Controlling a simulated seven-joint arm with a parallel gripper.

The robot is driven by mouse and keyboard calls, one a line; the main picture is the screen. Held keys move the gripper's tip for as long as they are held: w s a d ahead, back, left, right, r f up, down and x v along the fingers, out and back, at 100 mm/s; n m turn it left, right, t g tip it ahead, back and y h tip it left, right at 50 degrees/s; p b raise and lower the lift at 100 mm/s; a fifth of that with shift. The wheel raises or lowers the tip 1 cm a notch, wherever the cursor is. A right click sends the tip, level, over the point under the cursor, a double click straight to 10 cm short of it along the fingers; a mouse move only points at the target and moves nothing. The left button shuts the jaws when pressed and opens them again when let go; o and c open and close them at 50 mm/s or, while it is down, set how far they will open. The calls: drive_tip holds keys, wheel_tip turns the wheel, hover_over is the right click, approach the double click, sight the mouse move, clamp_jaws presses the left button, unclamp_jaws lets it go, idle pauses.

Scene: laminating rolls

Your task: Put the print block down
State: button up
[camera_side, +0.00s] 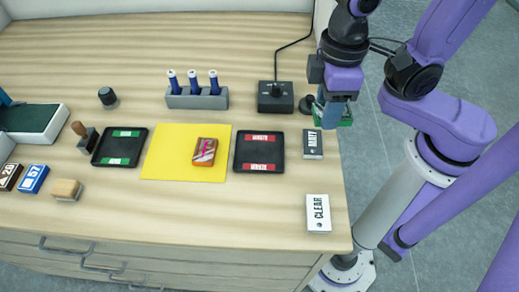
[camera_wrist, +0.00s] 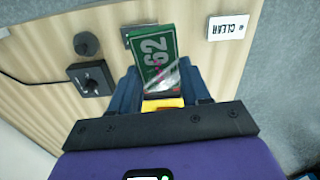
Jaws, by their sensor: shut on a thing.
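The print block (camera_wrist: 155,58) is a green block with a white 62 and a clear, shiny patch with pink marks at its near end. My gripper (camera_wrist: 162,98) is shut on it. In the side view the block (camera_side: 346,119) hangs below my gripper (camera_side: 334,108) by the right table edge, beside the MATT box. It looks raised above the tabletop, but I cannot tell how high. Another block (camera_side: 205,151), orange-brown with a pink mark, lies on the yellow sheet (camera_side: 164,160).
A red-labelled black tray (camera_side: 259,152) and a green-labelled one (camera_side: 119,147) flank the sheet. The MATT box (camera_side: 312,145) and CLEAR box (camera_side: 318,213) lie near the right edge. A black knob box (camera_side: 275,98) and a rack (camera_side: 197,98) stand behind. The front middle is bare.

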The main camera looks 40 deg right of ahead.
drive_tip(key=shift+s+d+f+m, duration=0.1)
drive_tip(key=shift+d+f+m, duration=0.1)
drive_tip(key=shift+m, duration=0.2)
drive_tip(key=w+a+f, duration=0.4)
drive_tip(key=w+a, duration=0.2)
drive_tip(key=w, duration=0.1)
hover_over(254, 152)
wheel_tip(254, 152, down, 5)
drive_tip(key=shift+s+d+f, duration=0.1)
drive_tip(key=shift+d+f, duration=0.05)
drive_tip(key=shift+f, duration=1.75)
drive_tip(key=shift+f, duration=0.15)
drive_tip(key=o, duration=1)
drive_tip(key=shift+o, duration=0.2)
